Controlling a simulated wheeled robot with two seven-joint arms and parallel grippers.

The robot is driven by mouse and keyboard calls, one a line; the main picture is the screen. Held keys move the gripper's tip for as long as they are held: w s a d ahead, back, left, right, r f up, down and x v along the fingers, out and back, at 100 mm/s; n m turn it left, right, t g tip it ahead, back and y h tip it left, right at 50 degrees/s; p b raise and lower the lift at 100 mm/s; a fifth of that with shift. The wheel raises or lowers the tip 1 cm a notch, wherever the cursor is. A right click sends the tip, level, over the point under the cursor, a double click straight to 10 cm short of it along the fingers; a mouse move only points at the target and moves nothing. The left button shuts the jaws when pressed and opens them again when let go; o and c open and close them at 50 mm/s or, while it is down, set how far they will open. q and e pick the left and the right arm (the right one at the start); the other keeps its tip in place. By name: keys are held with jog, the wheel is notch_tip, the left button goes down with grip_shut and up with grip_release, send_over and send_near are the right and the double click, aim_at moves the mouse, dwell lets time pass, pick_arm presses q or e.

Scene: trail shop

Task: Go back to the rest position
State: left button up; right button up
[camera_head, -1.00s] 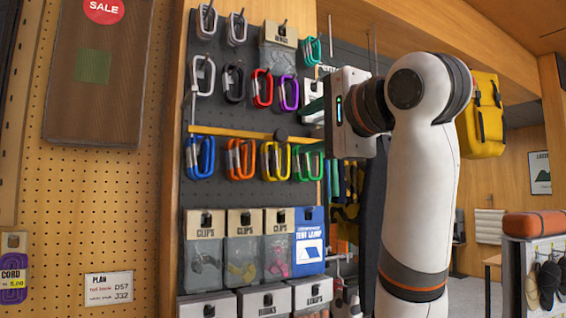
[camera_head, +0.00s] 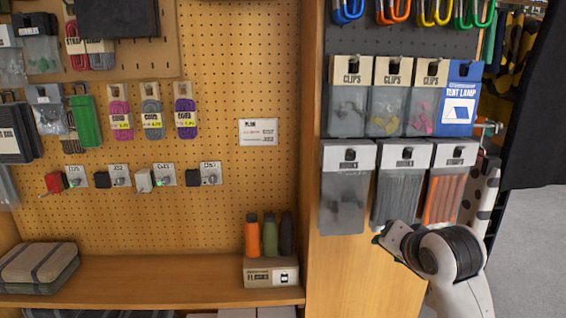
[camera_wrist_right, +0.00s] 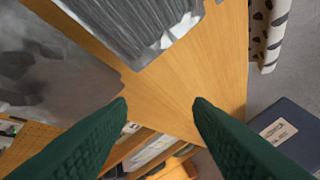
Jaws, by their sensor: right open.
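My right arm comes in at the bottom right of the head view, and its gripper (camera_head: 384,238) is just below the hanging lower bags. In the right wrist view the two dark green fingers of the right gripper (camera_wrist_right: 160,105) are spread apart with nothing between them. A wood panel lies beyond the fingers. My left gripper is in neither view.
Clear bags (camera_head: 347,190) hang close above the right gripper, beside grey ones (camera_head: 402,190) and orange ones (camera_head: 444,195). Three bottles (camera_head: 269,236) stand on a box on the wooden shelf (camera_head: 160,280). A dark blue box (camera_wrist_right: 285,130) lies at the right in the wrist view.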

jog(key=s+f+n+g, duration=0.2)
jog(key=s+f+n, duration=0.1)
jog(key=s+f, duration=0.55)
jog(key=s+f+n+g, duration=0.2)
jog(key=s+f, duration=0.4)
jog(key=f, duration=0.6)
jog(key=s+f+n+g, duration=0.2)
jog(key=s+f, duration=0.2)
jog(key=s, duration=0.5)
jog(key=s+f+n+g, duration=0.1)
jog(key=s+f+n, duration=0.1)
jog(key=s+f, duration=0.5)
jog(key=s+f+g, duration=0.1)
jog(key=s+f, duration=0.1)
jog(key=f, duration=1.1)
jog(key=s+f+g, duration=0.1)
jog(key=s+f, duration=0.1)
jog(key=f, duration=1.1)
jog(key=s+d+f, duration=0.2)
jog(key=s+f, duration=1.3)
jog(key=shift+s+n+g+h+b, duration=0.15)
jog(key=shift+n+g+h+b, duration=0.25)
jog(key=shift+b, duration=0.05)
jog(key=shift+d, duration=0.1)
